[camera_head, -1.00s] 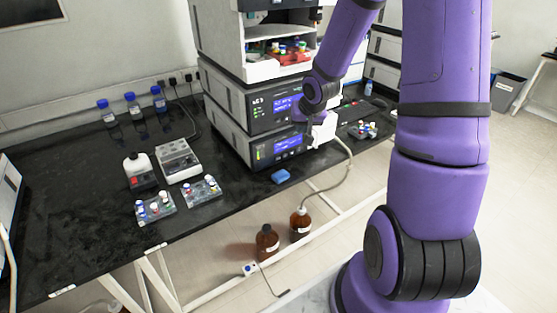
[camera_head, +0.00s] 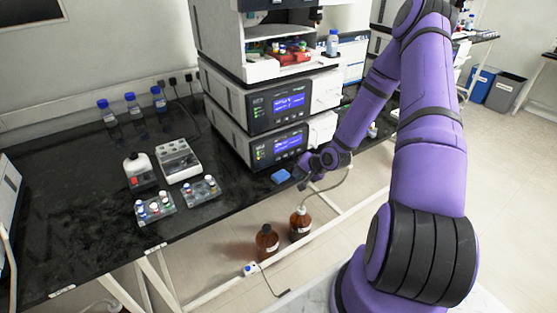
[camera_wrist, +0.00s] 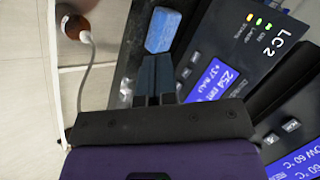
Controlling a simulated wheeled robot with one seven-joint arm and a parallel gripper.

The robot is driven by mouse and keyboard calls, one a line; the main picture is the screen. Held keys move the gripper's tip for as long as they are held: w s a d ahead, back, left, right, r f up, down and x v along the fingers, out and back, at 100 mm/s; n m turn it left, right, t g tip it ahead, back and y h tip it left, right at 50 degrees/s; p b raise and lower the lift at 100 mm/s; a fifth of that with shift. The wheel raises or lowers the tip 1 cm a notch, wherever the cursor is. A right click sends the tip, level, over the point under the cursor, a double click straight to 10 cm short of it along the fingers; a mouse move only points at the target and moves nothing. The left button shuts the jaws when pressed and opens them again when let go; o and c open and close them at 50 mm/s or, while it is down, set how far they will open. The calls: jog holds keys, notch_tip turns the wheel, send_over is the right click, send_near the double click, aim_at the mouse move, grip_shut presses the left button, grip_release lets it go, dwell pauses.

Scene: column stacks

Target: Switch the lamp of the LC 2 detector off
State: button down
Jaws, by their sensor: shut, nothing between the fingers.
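The LC 2 detector (camera_wrist: 240,55) is in the wrist view, a dark front panel with a lit blue screen (camera_wrist: 212,84) reading about 254 nm. Small yellow-green status lights (camera_wrist: 258,20) glow beside its label. Small keys (camera_wrist: 187,72) sit next to the screen; their markings are too small to read. In the head view it appears to be the lower module (camera_head: 279,146) of the stack. My gripper (camera_wrist: 153,75) is shut and empty. Its fingers are in front of the bench edge beside the panel, apart from the keys as far as I can see. My gripper's body hides part of the panel.
A blue sponge (camera_head: 281,176) lies on the bench (camera_head: 90,215) near my gripper. Another module (camera_head: 290,105) with a lit screen sits above. Brown bottles (camera_head: 267,242) with tubing stand below the bench front. Vial racks (camera_head: 155,208) are at left.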

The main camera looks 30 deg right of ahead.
aim_at(278, 159)
jog(key=shift+s+a+f+m+t+y, duration=0.15)
jog(key=shift+f+m, duration=0.1)
jog(key=shift+f, duration=0.25)
jog(key=shift+w+a+f+m+t+y, duration=0.15)
jog(key=shift+f+m, duration=0.1)
jog(key=shift+f, duration=0.25)
jog(key=shift+d, duration=0.1)
jog(key=shift+w, duration=4.3)
jog(key=shift+w, duration=0.2)
jog(key=shift+w+a, duration=0.2)
jog(key=shift+w, duration=0.4)
jog(key=shift+s, duration=0.8)
